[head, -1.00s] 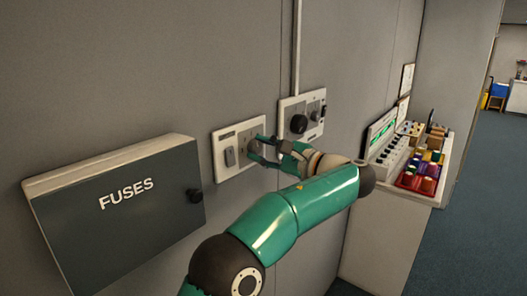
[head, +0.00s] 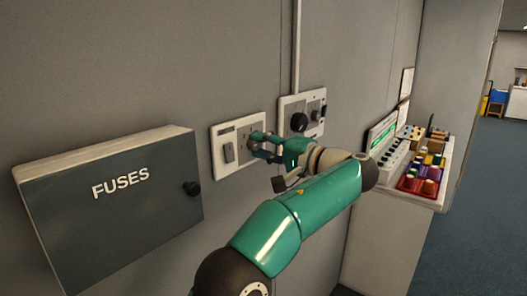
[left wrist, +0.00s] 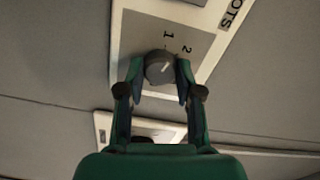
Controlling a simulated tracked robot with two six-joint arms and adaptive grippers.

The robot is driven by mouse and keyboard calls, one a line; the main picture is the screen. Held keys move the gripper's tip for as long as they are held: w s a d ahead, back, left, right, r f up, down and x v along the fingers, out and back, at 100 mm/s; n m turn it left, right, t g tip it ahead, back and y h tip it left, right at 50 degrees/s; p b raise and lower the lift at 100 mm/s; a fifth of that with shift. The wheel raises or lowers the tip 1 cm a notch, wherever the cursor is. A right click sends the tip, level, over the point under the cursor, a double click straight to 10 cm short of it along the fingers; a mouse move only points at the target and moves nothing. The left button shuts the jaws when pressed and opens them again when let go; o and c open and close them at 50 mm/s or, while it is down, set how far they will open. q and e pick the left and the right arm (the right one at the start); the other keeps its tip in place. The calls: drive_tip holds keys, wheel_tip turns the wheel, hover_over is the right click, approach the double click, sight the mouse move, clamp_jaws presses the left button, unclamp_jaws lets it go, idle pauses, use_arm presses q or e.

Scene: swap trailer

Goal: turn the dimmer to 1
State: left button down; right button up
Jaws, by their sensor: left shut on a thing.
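The dimmer is a dark round knob (left wrist: 158,66) on a grey panel marked 1 and 2 in the left wrist view. A pale pointer line on it slants towards the side of the numerals; I cannot tell exactly which mark it meets. My left gripper (left wrist: 158,82) is shut on the knob, one fingertip on either side. In the head view the left gripper (head: 262,146) is at the right part of the left white wall plate (head: 226,172) and hides most of the knob. My right gripper is not in view.
A second wall plate (head: 287,104) with a black knob (head: 299,122) is just right of the gripper. A grey fuse box (head: 110,215) juts from the wall at left.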

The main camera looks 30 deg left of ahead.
use_arm(q)
drive_tip(key=shift+f+n+b, duration=0.35)
drive_tip(key=shift+n+b, duration=0.05)
drive_tip(key=shift+n, duration=0.9)
drive_tip(key=c, duration=0.9)
unclamp_jaws()
drive_tip(key=shift+c, duration=0.2)
drive_tip(key=shift+o, duration=0.9)
drive_tip(key=shift+r, duration=0.2)
drive_tip(key=shift+d, duration=0.1)
